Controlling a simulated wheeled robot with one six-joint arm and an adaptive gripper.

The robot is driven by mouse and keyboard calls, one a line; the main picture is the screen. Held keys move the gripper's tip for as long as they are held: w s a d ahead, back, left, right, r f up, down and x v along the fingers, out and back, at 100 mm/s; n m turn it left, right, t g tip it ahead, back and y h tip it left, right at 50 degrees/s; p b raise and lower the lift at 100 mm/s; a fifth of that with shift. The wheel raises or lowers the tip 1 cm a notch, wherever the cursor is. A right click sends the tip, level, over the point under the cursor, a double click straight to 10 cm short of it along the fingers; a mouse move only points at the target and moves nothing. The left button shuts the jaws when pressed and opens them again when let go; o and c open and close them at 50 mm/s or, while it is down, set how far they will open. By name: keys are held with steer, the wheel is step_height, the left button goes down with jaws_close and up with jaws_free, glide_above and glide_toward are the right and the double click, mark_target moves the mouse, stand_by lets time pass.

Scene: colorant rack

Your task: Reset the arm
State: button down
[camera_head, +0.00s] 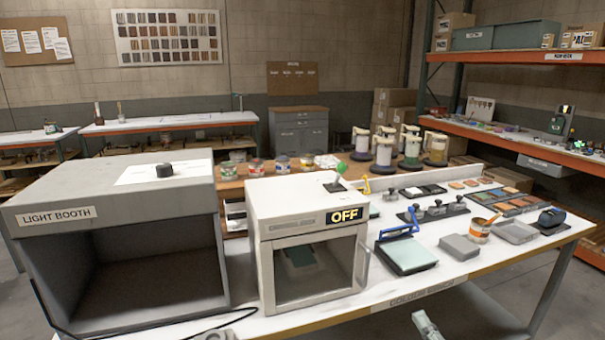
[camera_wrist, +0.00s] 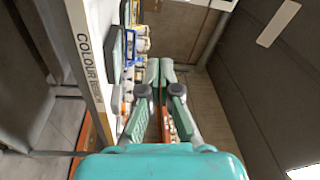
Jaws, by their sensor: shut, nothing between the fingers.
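My gripper (camera_wrist: 160,72) shows in the wrist view with its two pale green fingertips together and nothing between them. Its teal body fills the bottom of that view. In the head view, a pale tip that looks like part of my gripper (camera_head: 426,322) shows at the bottom edge, in front of the bench (camera_head: 425,293) and apart from it. The wrist view is turned sideways, with the bench's labelled front edge (camera_wrist: 88,58) on the left.
A grey light booth (camera_head: 120,215) and a white cabinet marked OFF (camera_head: 310,215) stand on the bench. Right of them are a blue-handled applicator board (camera_head: 407,255), a grey block (camera_head: 459,247), an orange can (camera_head: 479,230) and a tray (camera_head: 516,232). The floor in front looks clear.

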steer(key=s+a+f+n+g+h, duration=0.1)
steer(key=s+a+f+n+h, duration=0.1)
steer(key=s+f, duration=0.7)
steer(key=s+a+f+n+g+h, duration=0.1)
steer(key=s+a+f+h, duration=0.1)
steer(key=s+f, duration=0.75)
steer(key=s+a+r+n+g, duration=0.1)
steer(key=s+n, duration=0.4)
steer(key=s, duration=0.8)
steer(key=s+a+r+n+g, duration=0.1)
steer(key=s+r+n, duration=0.3)
steer(key=s, duration=1)
steer(key=shift+s+a+r+n, duration=0.2)
steer(key=shift+a+n, duration=0.05)
steer(key=shift+n, duration=0.45)
